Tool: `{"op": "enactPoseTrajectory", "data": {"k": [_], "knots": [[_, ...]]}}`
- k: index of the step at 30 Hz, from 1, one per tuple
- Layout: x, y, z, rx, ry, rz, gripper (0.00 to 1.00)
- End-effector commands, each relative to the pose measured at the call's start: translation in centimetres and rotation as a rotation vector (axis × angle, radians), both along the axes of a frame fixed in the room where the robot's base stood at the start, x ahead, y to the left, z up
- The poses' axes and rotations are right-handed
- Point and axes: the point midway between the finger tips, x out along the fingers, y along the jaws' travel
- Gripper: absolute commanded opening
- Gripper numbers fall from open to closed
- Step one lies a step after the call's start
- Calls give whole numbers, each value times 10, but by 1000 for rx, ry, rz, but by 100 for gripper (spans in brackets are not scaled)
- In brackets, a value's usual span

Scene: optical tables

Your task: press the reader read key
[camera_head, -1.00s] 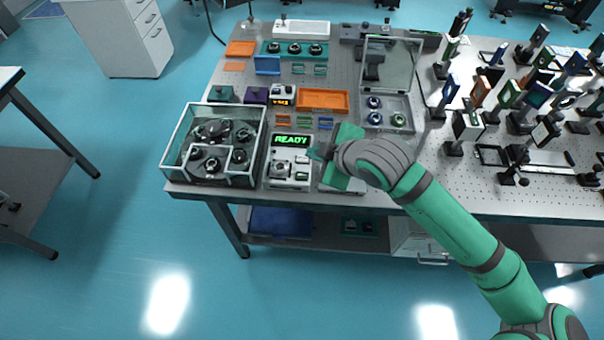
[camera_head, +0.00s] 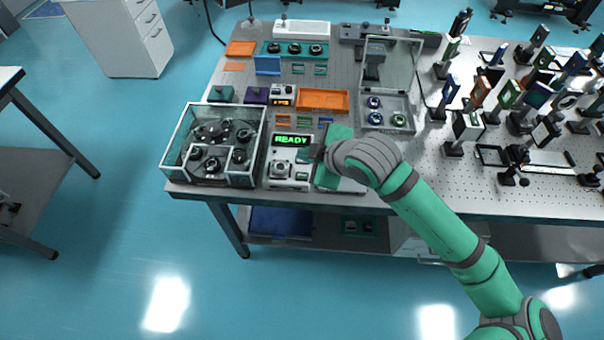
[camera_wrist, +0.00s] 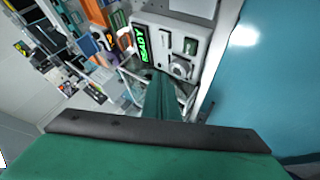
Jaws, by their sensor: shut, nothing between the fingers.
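The reader (camera_head: 290,162) is a pale box at the table's front edge, with a lit green READY display (camera_head: 292,140). A round knob (camera_head: 280,169) sits on its front left, and a small green key (camera_head: 302,176) on its front right. In the wrist view the reader (camera_wrist: 155,30) appears turned, with its display (camera_wrist: 140,43) and knob (camera_wrist: 180,68). My gripper (camera_head: 304,155) is shut and empty, with its fingertips by the reader's right side. In the wrist view the shut fingers (camera_wrist: 163,98) point towards the reader. I cannot tell whether they touch it.
A clear-walled box (camera_head: 213,145) with dark round parts stands close left of the reader. An orange tray (camera_head: 322,99) and small coloured pieces lie behind. A glass-lidded case (camera_head: 388,113) is to the right, and many mounted optics fill the table's right side.

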Motion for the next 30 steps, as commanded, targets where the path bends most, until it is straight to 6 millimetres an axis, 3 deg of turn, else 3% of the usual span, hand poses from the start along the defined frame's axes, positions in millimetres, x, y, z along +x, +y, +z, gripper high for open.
{"op": "enactPoseTrajectory", "data": {"k": [9,15,30], "knots": [[0,0,-40,1,2,-2,0],[0,0,-54,1,0,-1,0],[0,0,-59,0,-1,-1,0]]}}
